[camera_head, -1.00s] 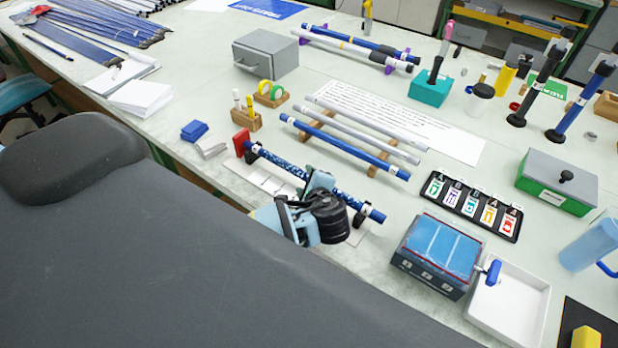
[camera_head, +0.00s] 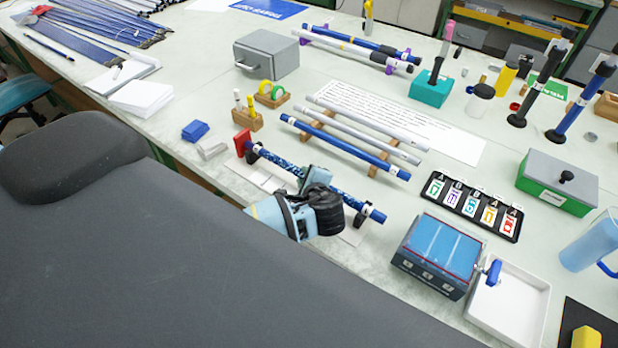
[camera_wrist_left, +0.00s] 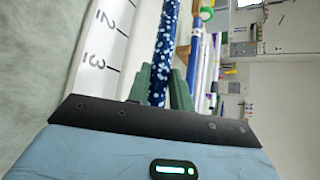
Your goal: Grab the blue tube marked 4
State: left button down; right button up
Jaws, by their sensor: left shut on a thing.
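A blue speckled tube (camera_head: 278,163) lies in a low measuring stand (camera_head: 262,178) with a red end block (camera_head: 242,142). It has a white band near its right end, but no number on it is readable. My left gripper (camera_head: 314,180) is shut on this tube near its middle. In the left wrist view, the green fingers (camera_wrist_left: 160,90) stand on both sides of the speckled tube (camera_wrist_left: 164,45). A plain blue tube (camera_head: 345,146) lies on a wooden rack beside white tubes; its mark is too small to read. My right gripper is not in view.
The wooden rack (camera_head: 373,171) with white tubes stands just behind the measuring stand. A blue-topped box (camera_head: 440,247) and a white tray (camera_head: 510,300) are to the right. A black card strip (camera_head: 470,207) lies behind them. Blue blocks (camera_head: 195,131) lie to the left.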

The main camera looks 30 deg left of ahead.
pick_arm(q)
jog(key=shift+r, duration=0.1)
jog(key=shift+r, duration=0.45)
notch_tip(320, 180, up, 2)
jog(key=shift+r, duration=0.15)
jog(key=s+a+r, duration=0.1)
jog(key=s, duration=1.5)
jog(key=shift+a+r, duration=0.3)
jog(key=shift+r, duration=0.05)
